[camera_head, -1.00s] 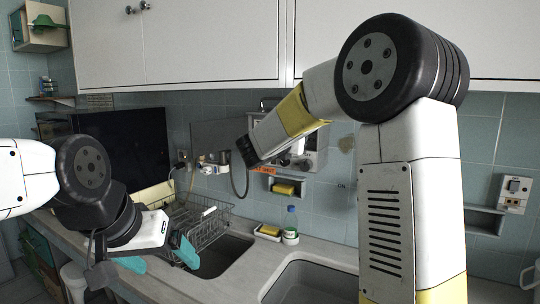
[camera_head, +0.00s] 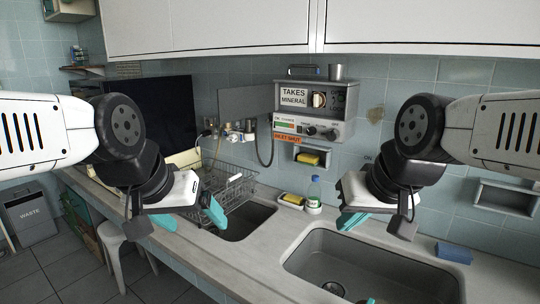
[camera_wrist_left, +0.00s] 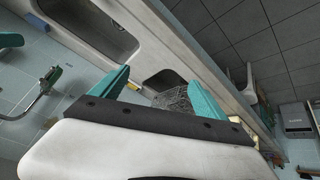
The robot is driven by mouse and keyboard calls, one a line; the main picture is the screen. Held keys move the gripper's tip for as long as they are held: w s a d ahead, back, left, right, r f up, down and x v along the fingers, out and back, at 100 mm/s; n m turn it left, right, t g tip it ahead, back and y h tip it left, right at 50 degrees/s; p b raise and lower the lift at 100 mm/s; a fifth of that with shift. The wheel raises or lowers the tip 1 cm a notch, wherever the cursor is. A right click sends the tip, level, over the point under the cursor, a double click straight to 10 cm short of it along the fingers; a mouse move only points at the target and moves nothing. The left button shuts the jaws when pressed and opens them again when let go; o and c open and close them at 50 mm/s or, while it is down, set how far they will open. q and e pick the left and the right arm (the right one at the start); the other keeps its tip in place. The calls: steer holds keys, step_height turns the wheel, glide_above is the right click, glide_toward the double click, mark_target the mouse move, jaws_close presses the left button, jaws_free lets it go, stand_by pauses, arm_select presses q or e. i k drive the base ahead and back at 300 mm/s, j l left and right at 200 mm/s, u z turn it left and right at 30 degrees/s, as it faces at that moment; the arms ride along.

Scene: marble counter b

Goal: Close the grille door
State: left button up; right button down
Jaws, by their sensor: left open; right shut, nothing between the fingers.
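No door with a clear grille shows in these views. A flat grey panel (camera_head: 245,112) stands on the wall beside the grey control box (camera_head: 312,112) with knobs and labels; I cannot tell whether it is the door. My left gripper (camera_head: 190,216) is open and empty above the counter's front edge, near the wire dish rack (camera_head: 226,188). Its teal fingers also show apart in the left wrist view (camera_wrist_left: 156,85). My right gripper (camera_head: 352,220) is shut and empty above the counter, behind the larger sink. Both grippers are apart from the panel and the box.
Two sinks are set in the counter, a small one (camera_head: 250,222) and a larger one (camera_head: 335,268). A bottle (camera_head: 314,196) and a sponge tray (camera_head: 291,200) stand behind them. A dark screen-like panel (camera_head: 150,112) stands at left. White cabinets (camera_head: 220,25) hang above.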

mark_target(238, 103)
steer(key=j+z, duration=0.15)
steer(key=z, duration=0.2)
steer(key=i+j+z, duration=0.1)
steer(key=z, duration=0.25)
steer(key=j+z, duration=0.6)
steer(key=j, duration=0.75)
steer(key=j+z, duration=0.35)
steer(key=j, duration=0.65)
steer(key=k+j, duration=0.1)
steer(key=j, duration=0.75)
steer(key=k+j+z, duration=0.1)
steer(key=j, duration=0.3)
